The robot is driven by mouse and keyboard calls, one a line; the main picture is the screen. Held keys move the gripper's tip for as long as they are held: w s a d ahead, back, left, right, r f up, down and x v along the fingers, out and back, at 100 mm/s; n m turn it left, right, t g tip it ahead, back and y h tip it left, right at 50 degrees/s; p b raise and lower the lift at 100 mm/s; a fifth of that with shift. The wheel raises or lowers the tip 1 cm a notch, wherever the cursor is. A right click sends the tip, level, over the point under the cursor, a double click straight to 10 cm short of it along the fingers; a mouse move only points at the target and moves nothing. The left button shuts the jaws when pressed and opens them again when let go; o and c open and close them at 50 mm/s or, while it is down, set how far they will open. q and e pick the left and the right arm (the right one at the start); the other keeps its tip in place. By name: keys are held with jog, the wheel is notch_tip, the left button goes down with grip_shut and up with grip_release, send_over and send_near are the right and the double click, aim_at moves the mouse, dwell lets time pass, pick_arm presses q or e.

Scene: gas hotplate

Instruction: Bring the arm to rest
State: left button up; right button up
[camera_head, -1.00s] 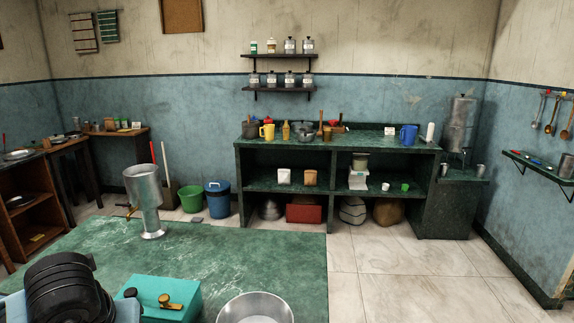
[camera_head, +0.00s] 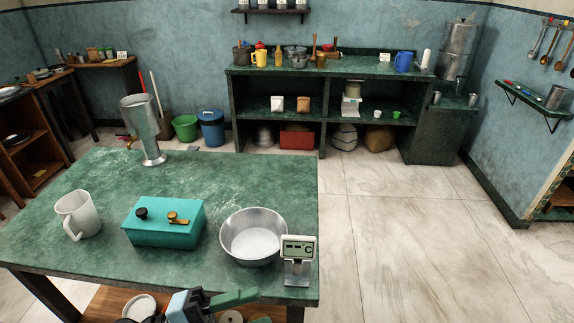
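Part of my arm shows at the bottom edge, in front of the worktable's (camera_head: 225,180) front edge. It has a light blue block, black parts and a green bar; I take this to be my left gripper (camera_head: 215,303). It is cut off by the frame, so its opening and anything between its fingers cannot be told. It is apart from the things on the tabletop. My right gripper is not in view.
On the table stand a white jug (camera_head: 77,214), a teal box (camera_head: 165,226) with a black knob and brass tap, a metal pan (camera_head: 253,240), a small display (camera_head: 298,262) and a tall metal vessel (camera_head: 146,130). A low shelf (camera_head: 100,303) lies below. Floor at right is clear.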

pick_arm(q)
jog(key=a+f+n+t+y+p, duration=0.1)
jog(key=a+f+n+t+y, duration=0.6)
jog(key=n, duration=0.4)
jog(key=a+f+n+t+y+p, duration=0.1)
jog(key=a+f+n+t+y, duration=0.3)
jog(key=f+n+y, duration=0.5)
jog(key=s+a+f+n+g+y, duration=0.1)
jog(key=s+a+f+n+g, duration=0.2)
jog(key=s+f, duration=1)
jog(key=s+n+g, duration=0.3)
jog(key=shift+a+f+g+y, duration=0.15)
jog(key=shift+f+g+y, duration=0.05)
jog(key=shift+g+y, duration=0.2)
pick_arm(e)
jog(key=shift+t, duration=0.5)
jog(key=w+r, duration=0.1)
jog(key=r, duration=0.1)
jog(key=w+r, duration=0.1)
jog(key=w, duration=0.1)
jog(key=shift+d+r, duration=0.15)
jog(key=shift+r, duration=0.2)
pick_arm(q)
jog(key=shift+o, duration=0.5)
jog(key=shift+a, duration=0.1)
